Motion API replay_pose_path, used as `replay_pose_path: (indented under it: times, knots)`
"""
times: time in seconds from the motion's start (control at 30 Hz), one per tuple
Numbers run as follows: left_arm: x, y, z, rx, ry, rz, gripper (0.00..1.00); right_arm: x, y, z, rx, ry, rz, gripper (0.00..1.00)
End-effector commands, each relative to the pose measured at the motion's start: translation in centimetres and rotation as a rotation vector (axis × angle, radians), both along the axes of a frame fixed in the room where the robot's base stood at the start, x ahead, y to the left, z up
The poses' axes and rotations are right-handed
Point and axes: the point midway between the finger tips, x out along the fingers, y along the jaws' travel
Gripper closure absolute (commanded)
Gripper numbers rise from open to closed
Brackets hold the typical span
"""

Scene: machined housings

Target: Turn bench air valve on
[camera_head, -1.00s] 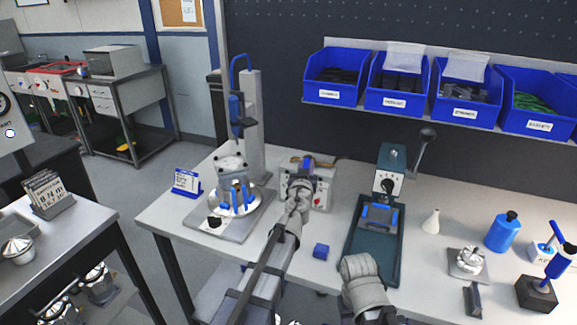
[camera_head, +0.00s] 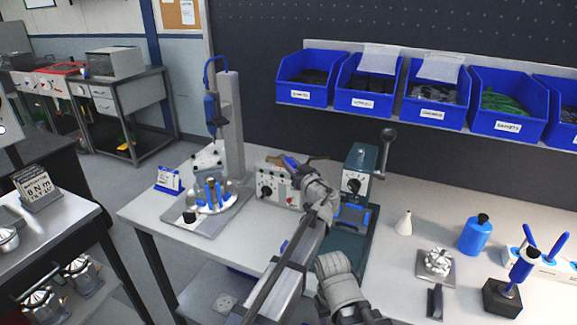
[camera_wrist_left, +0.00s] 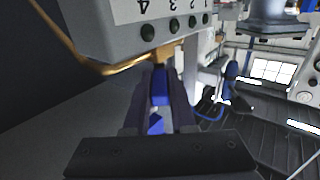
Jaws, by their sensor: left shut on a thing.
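The valve's blue lever (camera_head: 290,162) shows at the top of a pale box (camera_head: 266,188) with a dial and a red button, at the back of the bench. In the left wrist view the blue lever (camera_wrist_left: 160,87) sits between my fingers, below a grey panel (camera_wrist_left: 165,30) numbered 1 to 4, beside a brass-coloured pipe (camera_wrist_left: 95,68). My left gripper (camera_head: 301,170) is at the box's upper right and is shut on the lever. The lever's base is partly hidden. My right gripper is not in view.
A green press (camera_head: 357,185) stands just right of my left wrist. A fixture with blue pins (camera_head: 213,193) stands left of the box. Blue bins (camera_head: 369,101) hang above.

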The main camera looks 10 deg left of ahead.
Motion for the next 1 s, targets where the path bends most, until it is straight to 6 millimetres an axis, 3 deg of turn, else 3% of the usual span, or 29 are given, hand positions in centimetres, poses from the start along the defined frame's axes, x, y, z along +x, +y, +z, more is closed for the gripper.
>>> replay_pose_path:
  times: [0.67, 0.7, 0.93, 1.0]
  knots:
    - [0.41, -0.24, 0.03, 0.0, 0.0, 0.046, 1.0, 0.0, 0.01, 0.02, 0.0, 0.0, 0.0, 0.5]
    - [0.41, -0.24, 0.03, 0.0, 0.0, 0.046, 0.74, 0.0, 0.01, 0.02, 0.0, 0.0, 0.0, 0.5]
    - [0.39, -0.21, 0.02, 0.0, 0.0, 0.047, 0.48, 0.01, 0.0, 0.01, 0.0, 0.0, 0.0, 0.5]
    - [0.38, -0.2, 0.02, 0.0, 0.0, 0.047, 0.46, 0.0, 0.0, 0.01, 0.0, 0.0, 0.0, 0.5]
